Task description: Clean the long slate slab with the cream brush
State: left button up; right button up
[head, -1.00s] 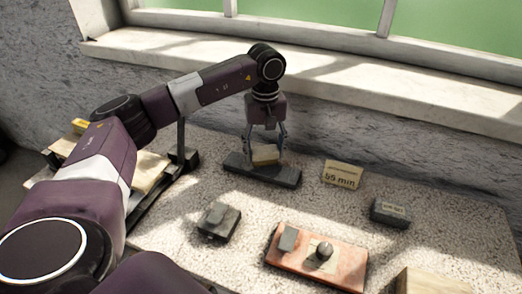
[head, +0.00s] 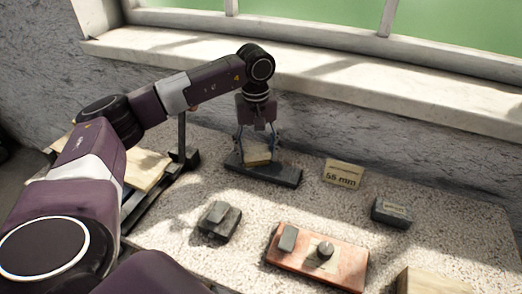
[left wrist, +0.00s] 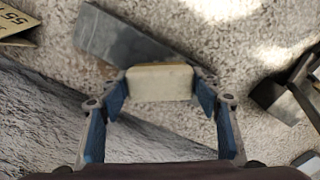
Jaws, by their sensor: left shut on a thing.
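The cream brush (head: 257,154) is a small pale block held between the fingers of my left gripper (head: 257,143). The long slate slab (head: 285,179) is a dark flat bar on the stone table, below the window sill. The brush is over the slab's left-middle part and appears to rest on its top; exact contact cannot be told. In the left wrist view, my left gripper (left wrist: 160,88) is shut on the brush (left wrist: 160,82), with blue finger pads at both its ends. The slab (left wrist: 120,38) runs behind the brush, partly hidden by it. My right gripper is not in view.
A "55 mm" card (head: 343,174) stands right of the slab. A labelled dark block (head: 391,212) is farther right. In front are a dark two-part block (head: 218,221) and a reddish board (head: 346,273) bearing a grey block and a dark ball. A wooden block (head: 430,282) is front right.

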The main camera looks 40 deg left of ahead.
aim_at(268, 149)
pick_arm(q)
jog(key=shift+s+a, duration=0.45)
jog(key=shift+s, duration=0.05)
jog(key=shift+w+d, duration=0.1)
jog(key=shift+w+d, duration=1.5)
jog(key=shift+s+a, duration=1.55)
jog(key=shift+s, duration=0.05)
